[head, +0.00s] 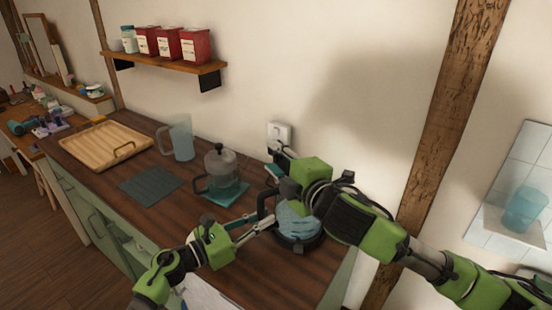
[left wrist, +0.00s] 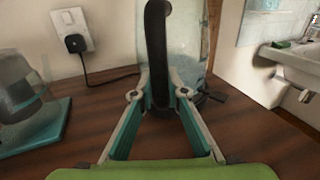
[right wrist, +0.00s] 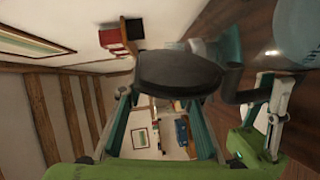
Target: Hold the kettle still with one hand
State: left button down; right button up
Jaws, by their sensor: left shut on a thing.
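The kettle (head: 299,222) stands on the wooden counter near its right end. It has a clear, bluish body and a black handle on its left side. My left gripper (head: 270,222) is shut on the handle; the left wrist view shows both fingers closed around the black handle (left wrist: 156,45), with the clear body (left wrist: 188,40) behind. My right gripper (head: 276,164) is above the kettle, fingers pointing left. My right arm hides the kettle's top in the head view.
A French press (head: 222,172) stands on a teal mat left of the kettle. Beyond it are a clear jug (head: 181,138), a dark mat (head: 150,186) and a wooden tray (head: 106,144). A socket (head: 279,134) with a plug is on the wall behind.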

jog(key=v, duration=1.2)
jog(key=shift+f, duration=0.15)
pick_arm(q)
jog(key=c, duration=1.9)
grip_release()
